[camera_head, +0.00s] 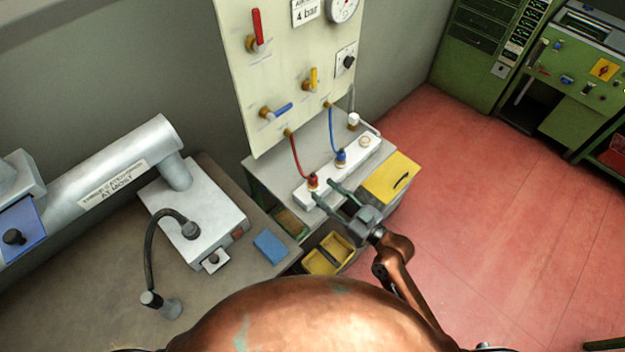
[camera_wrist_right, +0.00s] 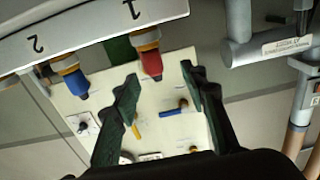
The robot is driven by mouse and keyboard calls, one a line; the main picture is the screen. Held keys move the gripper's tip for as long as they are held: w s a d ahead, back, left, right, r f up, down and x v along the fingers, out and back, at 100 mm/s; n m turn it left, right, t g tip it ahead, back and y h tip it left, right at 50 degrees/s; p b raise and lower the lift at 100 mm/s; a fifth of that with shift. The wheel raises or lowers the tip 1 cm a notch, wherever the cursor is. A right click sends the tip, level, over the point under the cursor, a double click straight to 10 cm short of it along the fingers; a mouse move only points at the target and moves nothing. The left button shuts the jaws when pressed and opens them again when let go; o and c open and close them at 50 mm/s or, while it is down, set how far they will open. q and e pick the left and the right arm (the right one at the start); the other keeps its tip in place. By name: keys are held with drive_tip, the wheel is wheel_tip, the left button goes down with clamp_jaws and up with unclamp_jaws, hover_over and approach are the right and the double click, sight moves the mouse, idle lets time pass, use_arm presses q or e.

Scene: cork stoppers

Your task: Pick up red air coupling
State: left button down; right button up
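The red air coupling (camera_head: 313,181) sits on the white block (camera_head: 301,194), with a red hose (camera_head: 295,150) running up from it to the panel. In the right wrist view the red coupling (camera_wrist_right: 151,66) hangs from a brass fitting under the number 1. My right gripper (camera_head: 327,192) is open and empty, its dark green fingers pointing at the red coupling. In the wrist view the fingertips (camera_wrist_right: 160,75) lie on either side of the coupling's end in the picture; I cannot tell the depth gap. My left gripper is not in view.
A blue coupling (camera_head: 341,156) with a blue hose stands beside the red one; it also shows in the wrist view (camera_wrist_right: 76,84). The valve panel (camera_head: 285,75) rises behind. Yellow bins (camera_head: 335,247) sit below.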

sight(316, 181)
drive_tip(key=x, duration=0.6)
drive_tip(key=shift+w+d+f+p, duration=0.15)
drive_tip(key=shift+w+f+p, duration=0.15)
drive_tip(key=shift+w, duration=0.35)
drive_tip(key=shift+c, duration=0.3)
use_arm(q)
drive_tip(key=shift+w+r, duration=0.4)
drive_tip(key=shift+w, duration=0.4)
use_arm(e)
clamp_jaws()
